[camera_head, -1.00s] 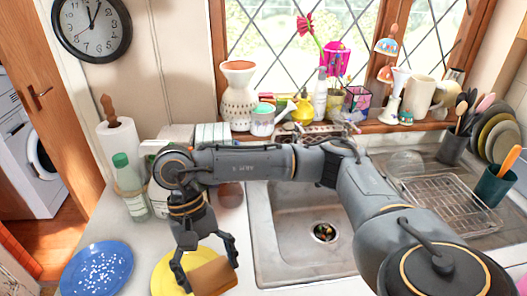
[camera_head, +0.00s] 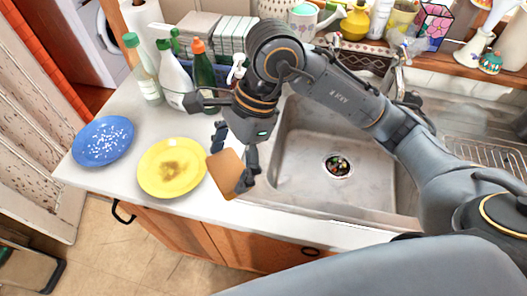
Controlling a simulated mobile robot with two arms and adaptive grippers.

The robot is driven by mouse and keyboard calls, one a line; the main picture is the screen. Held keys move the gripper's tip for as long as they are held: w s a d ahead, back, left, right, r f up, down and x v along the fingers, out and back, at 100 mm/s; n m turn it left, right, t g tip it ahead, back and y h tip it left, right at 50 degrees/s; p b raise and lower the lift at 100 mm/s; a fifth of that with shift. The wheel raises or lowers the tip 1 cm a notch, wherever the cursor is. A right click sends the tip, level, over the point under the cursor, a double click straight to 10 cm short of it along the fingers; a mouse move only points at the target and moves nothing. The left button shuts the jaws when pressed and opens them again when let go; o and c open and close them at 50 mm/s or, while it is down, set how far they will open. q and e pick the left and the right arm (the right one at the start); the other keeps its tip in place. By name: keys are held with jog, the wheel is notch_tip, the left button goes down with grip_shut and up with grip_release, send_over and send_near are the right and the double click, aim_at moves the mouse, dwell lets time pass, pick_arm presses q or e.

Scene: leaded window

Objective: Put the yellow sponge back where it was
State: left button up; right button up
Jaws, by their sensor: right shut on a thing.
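My right gripper (camera_head: 234,160) is shut on the sponge (camera_head: 225,174), whose visible face looks orange-brown. One finger is at its upper left and the other at its right side. The sponge is tilted and shows over the counter strip between the yellow plate and the sink. Whether it touches the counter, I cannot tell. The yellow plate (camera_head: 172,167) lies to the left with a brownish smear in its middle. My left gripper is not in view.
A blue plate (camera_head: 102,141) lies at the far left of the counter (camera_head: 128,107). Bottles, including a green one (camera_head: 204,68), stand behind the gripper. The sink (camera_head: 337,190), with scraps in its drain, is to the right. The counter's front edge is close.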

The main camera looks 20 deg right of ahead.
jog(key=w+d+f+p, duration=0.1)
jog(key=w+d+f, duration=0.1)
jog(key=w, duration=0.1)
jog(key=w+d+f+p, duration=0.1)
jog(key=w+d+f, duration=0.1)
jog(key=d+f, duration=0.1)
jog(key=w+d+f+p, duration=0.2)
jog(key=w+f, duration=0.1)
jog(key=shift+w+d, duration=0.15)
jog(key=shift+w, duration=0.15)
jog(key=shift+w+d+f, duration=0.25)
jog(key=shift+w+f, duration=0.05)
jog(key=shift+f, duration=0.2)
notch_tip(320, 180, down, 3)
jog(key=shift+d+p, duration=0.1)
jog(key=shift+p, duration=1.15)
jog(key=shift+w+f+b, duration=0.1)
jog(key=shift+f+b, duration=0.3)
jog(key=o, duration=0.9)
jog(key=shift+r, duration=0.1)
jog(key=shift+o, duration=0.2)
jog(key=shift+r, duration=0.15)
